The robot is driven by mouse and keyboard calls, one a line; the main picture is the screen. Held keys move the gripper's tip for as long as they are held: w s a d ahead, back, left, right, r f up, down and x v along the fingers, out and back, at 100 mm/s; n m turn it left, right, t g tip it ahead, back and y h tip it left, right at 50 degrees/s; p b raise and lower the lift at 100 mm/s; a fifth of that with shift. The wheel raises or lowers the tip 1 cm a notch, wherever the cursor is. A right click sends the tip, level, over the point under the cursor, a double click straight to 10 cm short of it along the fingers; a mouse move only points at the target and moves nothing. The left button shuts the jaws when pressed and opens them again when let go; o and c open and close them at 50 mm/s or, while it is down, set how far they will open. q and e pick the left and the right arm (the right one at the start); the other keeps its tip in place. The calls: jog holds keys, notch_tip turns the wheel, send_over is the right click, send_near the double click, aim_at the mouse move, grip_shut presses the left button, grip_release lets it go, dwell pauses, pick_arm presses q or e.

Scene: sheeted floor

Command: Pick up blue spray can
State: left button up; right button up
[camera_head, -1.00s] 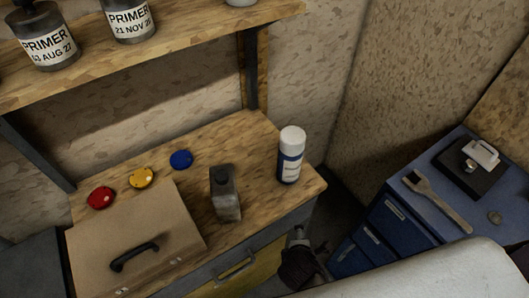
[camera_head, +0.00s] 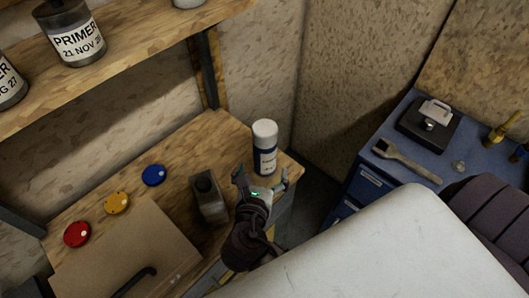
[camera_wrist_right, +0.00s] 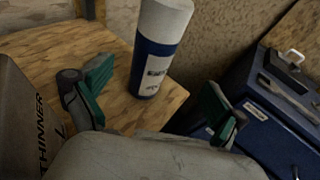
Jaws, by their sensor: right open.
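The blue spray can (camera_head: 264,160) has a white cap and a white label. It stands upright at the right end of the wooden bench top (camera_head: 150,215). My right gripper (camera_head: 262,180) is open and empty just in front of the can in the head view. In the right wrist view the can (camera_wrist_right: 153,75) stands beyond and between the two spread green-padded fingers (camera_wrist_right: 155,98), apart from both. My left gripper is not in view.
A grey thinner can (camera_head: 208,198) stands just left of my right gripper; it also shows in the right wrist view (camera_wrist_right: 25,120). Red, yellow and blue discs lie further left. A shelf (camera_head: 110,75) overhangs the bench. A blue cabinet (camera_head: 385,180) stands right.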

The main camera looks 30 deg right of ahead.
aim_at(265, 154)
jog(key=x, duration=0.5)
jog(key=shift+w+a, duration=0.15)
jog(key=shift+a, duration=0.05)
jog(key=p+x, duration=0.2)
jog(key=x, duration=0.3)
jog(key=shift+w+a+r, duration=0.15)
jog(key=shift+a+r, duration=0.05)
jog(key=shift+w+d+f, duration=0.15)
jog(key=shift+w, duration=0.05)
jog(key=shift+s, duration=0.1)
jog(key=shift+c, duration=0.7)
jog(key=c, duration=1.5)
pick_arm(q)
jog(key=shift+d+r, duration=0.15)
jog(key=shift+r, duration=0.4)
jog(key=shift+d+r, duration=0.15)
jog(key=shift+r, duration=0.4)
